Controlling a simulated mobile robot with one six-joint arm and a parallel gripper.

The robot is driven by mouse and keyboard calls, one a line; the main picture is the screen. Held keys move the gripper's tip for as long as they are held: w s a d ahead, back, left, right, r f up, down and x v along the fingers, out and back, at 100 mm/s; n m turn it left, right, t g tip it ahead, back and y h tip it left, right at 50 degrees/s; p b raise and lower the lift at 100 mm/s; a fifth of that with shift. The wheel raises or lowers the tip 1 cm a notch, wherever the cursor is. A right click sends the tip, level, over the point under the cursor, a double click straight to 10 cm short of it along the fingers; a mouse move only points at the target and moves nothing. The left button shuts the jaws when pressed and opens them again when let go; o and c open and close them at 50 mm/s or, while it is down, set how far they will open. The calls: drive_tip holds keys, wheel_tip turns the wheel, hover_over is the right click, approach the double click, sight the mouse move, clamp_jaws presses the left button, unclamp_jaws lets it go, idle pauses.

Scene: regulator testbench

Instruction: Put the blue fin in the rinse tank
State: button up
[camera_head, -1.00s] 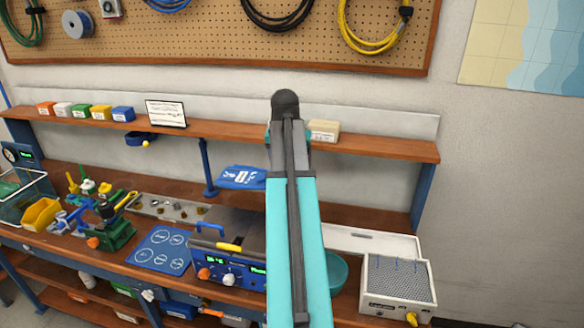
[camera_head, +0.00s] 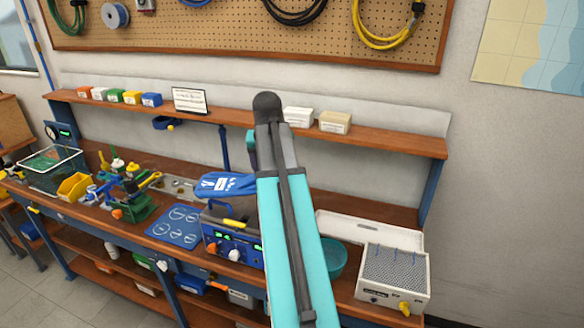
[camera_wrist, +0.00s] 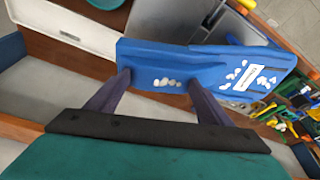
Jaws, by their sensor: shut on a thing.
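The blue fin (camera_head: 226,184) shows left of my arm in the head view, held in the air over the bench, in line with the blue-fronted instrument. In the wrist view the fin (camera_wrist: 210,68) lies across my gripper (camera_wrist: 158,80), with a dark finger on each side of the grip. My gripper is shut on it. In the head view my arm hides the gripper. The rinse tank looks to be the clear-walled tank (camera_head: 52,167) with green inside, at the bench's far left. The fin is well to its right.
Between fin and tank stand a green fixture (camera_head: 132,205), a yellow bin (camera_head: 74,186) and small tools. A blue mat (camera_head: 176,226) lies in front. A shelf (camera_head: 370,138) runs behind. A teal bowl (camera_head: 333,258) and white box (camera_head: 395,275) are at right.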

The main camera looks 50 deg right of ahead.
drive_tip(key=w+a+f+n+t+y+b, duration=0.15)
drive_tip(key=w+a+n, duration=0.35)
drive_tip(key=a, duration=1)
drive_tip(key=w+a+f+n+g+p, duration=0.15)
drive_tip(key=w+a, duration=0.45)
drive_tip(key=a, duration=0.9)
drive_tip(key=a+f+n+t+y+b, duration=0.1)
drive_tip(key=a+f+n+b, duration=0.2)
drive_tip(key=a+f+b, duration=1)
drive_tip(key=shift+n, duration=0.35)
drive_tip(key=shift+f, duration=0.1)
